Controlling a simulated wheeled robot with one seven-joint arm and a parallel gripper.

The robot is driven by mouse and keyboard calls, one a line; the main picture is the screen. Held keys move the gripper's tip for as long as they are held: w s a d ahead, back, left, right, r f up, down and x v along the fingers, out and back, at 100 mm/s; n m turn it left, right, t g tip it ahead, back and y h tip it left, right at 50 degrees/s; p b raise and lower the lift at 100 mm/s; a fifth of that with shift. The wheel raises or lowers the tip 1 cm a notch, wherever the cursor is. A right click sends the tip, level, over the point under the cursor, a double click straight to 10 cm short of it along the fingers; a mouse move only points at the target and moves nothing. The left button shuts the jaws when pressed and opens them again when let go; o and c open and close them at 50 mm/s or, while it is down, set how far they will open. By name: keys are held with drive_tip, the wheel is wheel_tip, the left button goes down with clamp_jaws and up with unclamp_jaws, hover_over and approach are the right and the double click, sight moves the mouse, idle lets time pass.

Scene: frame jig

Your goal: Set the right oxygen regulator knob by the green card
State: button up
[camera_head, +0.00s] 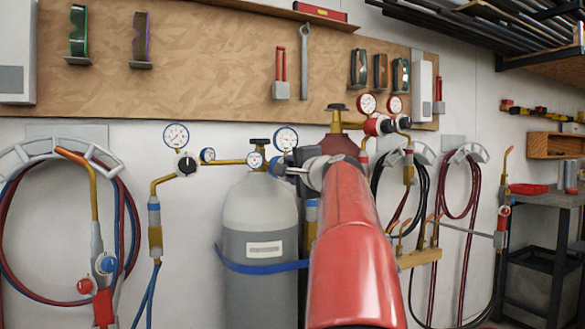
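A blue-rimmed gauge (286,139) and a smaller gauge (257,160) stand above the grey cylinder (260,215), at the right regulator. My gripper (283,166) is at this regulator, just below the larger gauge. The regulator's knob is not clearly visible; my gripper and red arm cover that area. I cannot tell whether the fingers touch or hold it. The left regulator has a black knob (187,163) with a white mark, below a blue-rimmed gauge (176,136). I cannot make out a green card.
A red cylinder (338,143) with red-rimmed gauges (367,104) stands behind my arm, to the right. Hoses hang on a left holder (55,150) and right holders (466,152). A brass torch rack (418,258) is right of my arm. A workbench (545,198) stands far right.

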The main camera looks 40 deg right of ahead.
drive_tip(key=shift+d+m, duration=0.1)
drive_tip(key=shift+m, duration=0.2)
drive_tip(key=o, duration=1)
drive_tip(key=shift+s, duration=0.1)
drive_tip(key=b+v, duration=0.1)
drive_tip(key=v, duration=0.6)
drive_tip(key=shift+s+b, duration=0.35)
